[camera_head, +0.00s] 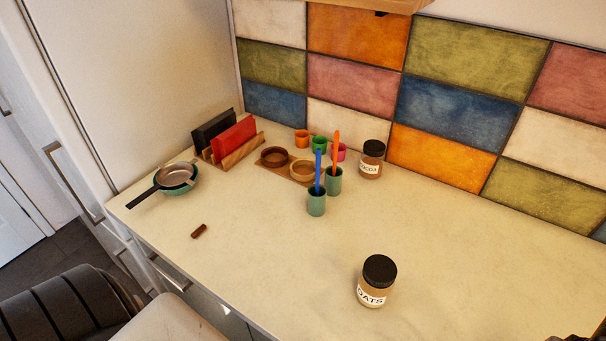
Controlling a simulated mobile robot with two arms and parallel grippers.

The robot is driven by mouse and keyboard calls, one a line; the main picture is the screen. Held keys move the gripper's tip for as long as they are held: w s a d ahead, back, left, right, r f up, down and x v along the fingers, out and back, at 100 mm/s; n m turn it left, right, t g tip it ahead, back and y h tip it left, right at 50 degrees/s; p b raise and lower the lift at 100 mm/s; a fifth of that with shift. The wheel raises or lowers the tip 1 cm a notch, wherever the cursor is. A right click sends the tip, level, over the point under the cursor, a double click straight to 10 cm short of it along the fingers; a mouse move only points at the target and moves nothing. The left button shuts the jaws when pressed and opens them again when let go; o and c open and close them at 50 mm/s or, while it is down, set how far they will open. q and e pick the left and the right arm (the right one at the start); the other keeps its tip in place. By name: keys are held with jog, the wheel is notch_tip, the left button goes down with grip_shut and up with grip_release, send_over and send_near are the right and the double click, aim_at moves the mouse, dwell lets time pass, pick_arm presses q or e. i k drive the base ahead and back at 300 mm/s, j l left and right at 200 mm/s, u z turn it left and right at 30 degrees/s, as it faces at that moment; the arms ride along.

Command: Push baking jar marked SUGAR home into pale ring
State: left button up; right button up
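No jar with a readable SUGAR label shows. A black-lidded jar (376,281) near the front of the counter reads OATS. Another black-lidded jar (371,160) stands at the back by the tiles; its small label seems to read COCOA. The pale ring (304,169) is on a brown wooden board (287,173), beside a dark brown ring (274,156). The pale ring looks empty, and a blue upright item partly overlaps its right side. Neither gripper can be made out; only a dark sliver shows at the bottom right corner.
Green cups (317,203) (334,182) holding a blue and an orange upright item stand just right of the board. Small coloured mugs (302,139) stand behind it. A rack (235,150), a pan (176,177) and a small brown block (199,231) are left.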

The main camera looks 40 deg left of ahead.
aim_at(275, 159)
jog(key=k+j, duration=0.2)
jog(key=j, duration=0.15)
jog(key=k+j+u, duration=0.15)
jog(key=j, duration=0.2)
jog(key=k+j, duration=0.2)
jog(key=j, duration=0.2)
jog(key=i+j+u, duration=0.1)
jog(key=j, duration=0.3)
jog(key=i+j+u, duration=0.1)
jog(key=j, duration=0.25)
jog(key=i+j+u, duration=0.1)
jog(key=i+j, duration=0.35)
jog(key=j, duration=0.25)
jog(key=i+j+u, duration=0.1)
jog(key=i, duration=0.05)
